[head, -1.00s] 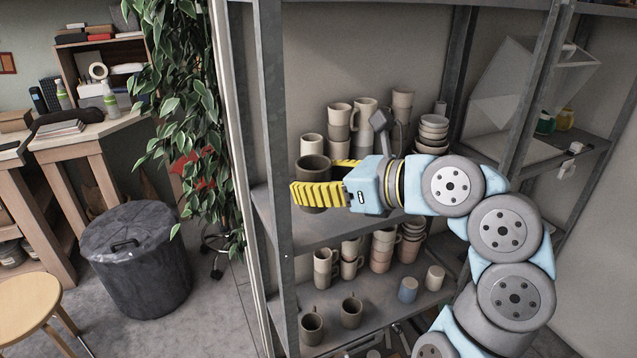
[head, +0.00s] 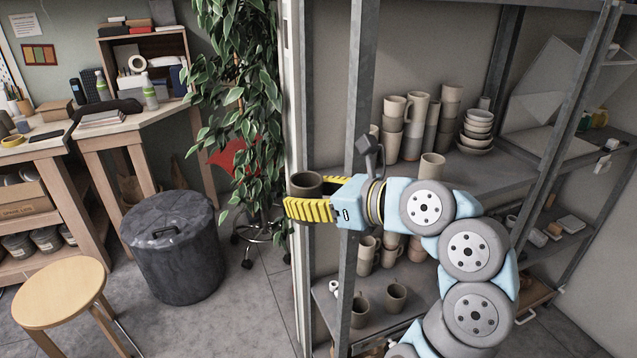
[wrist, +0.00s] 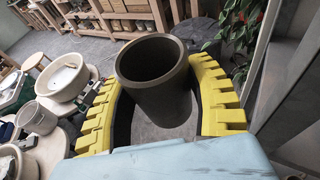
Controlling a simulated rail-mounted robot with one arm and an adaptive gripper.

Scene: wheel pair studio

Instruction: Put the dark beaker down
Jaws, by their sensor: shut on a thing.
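The dark beaker (head: 305,181) is a dark brown-grey, open-topped cup. My gripper (head: 309,205), with yellow ribbed fingers, is shut on it and holds it roughly upright in the air. In the head view it is at the left end of the metal shelf, by the front post, outside the shelf space. In the wrist view the beaker (wrist: 153,85) stands between the two yellow fingers, its mouth facing the camera and looking empty. Its lower part is partly hidden by the fingers in the head view.
The metal shelf (head: 480,178) holds several cups and stacked bowls (head: 477,128). A lower shelf holds more cups (head: 396,297). A shelf post (head: 357,110) stands close to my gripper. A dark lidded bin (head: 172,250), a round stool (head: 62,292), a workbench (head: 150,125) and a plant (head: 240,100) are left.

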